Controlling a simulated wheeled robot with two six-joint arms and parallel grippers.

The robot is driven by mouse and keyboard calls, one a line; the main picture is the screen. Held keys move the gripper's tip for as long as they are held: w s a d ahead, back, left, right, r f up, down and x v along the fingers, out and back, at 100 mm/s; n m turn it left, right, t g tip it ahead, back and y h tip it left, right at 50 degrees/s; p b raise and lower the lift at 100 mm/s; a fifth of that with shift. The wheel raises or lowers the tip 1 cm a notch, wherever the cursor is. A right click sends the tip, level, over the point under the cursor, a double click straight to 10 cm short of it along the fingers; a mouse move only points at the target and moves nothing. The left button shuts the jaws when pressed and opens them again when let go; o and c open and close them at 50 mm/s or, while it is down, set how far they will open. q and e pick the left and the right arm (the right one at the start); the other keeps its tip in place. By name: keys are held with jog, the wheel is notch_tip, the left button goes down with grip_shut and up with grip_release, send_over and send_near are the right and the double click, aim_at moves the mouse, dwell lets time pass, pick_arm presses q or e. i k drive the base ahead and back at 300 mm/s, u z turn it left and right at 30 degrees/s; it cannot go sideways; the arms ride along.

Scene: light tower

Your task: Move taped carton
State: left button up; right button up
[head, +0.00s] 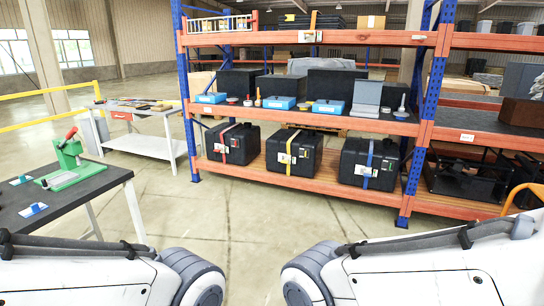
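Three black box-like cases stand side by side on the rack's lower shelf. The left case (246,147) has a red band with a white label, the middle case (304,150) a yellow band, and the right case (383,163) a blue band. I cannot tell which thing is the taped carton; a brown box (522,113) also sits on the middle shelf at the far right. My two white arms come in at the bottom left and bottom right. Neither gripper shows in this view, so whether they hold anything is hidden.
The orange and blue rack (300,185) spans the back, with blue boxes (280,103) and small items on its middle shelf. A dark workbench (85,205) with a green fixture (68,160) stands at left. A white table (140,148) stands behind it. The floor before the rack is clear.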

aim_at(373, 23)
jog(key=u, duration=0.3)
jog(key=i, duration=2.35)
jog(key=z, duration=0.7)
jog(key=i, duration=1.9)
jog(key=z, duration=1)
jog(key=i, duration=0.25)
jog(key=u, duration=0.5)
jog(key=k, duration=0.6)
jog(key=u, duration=0.85)
jog(key=i, duration=1.1)
jog(key=z, duration=0.55)
jog(key=i, duration=0.85)
jog(key=z, duration=0.85)
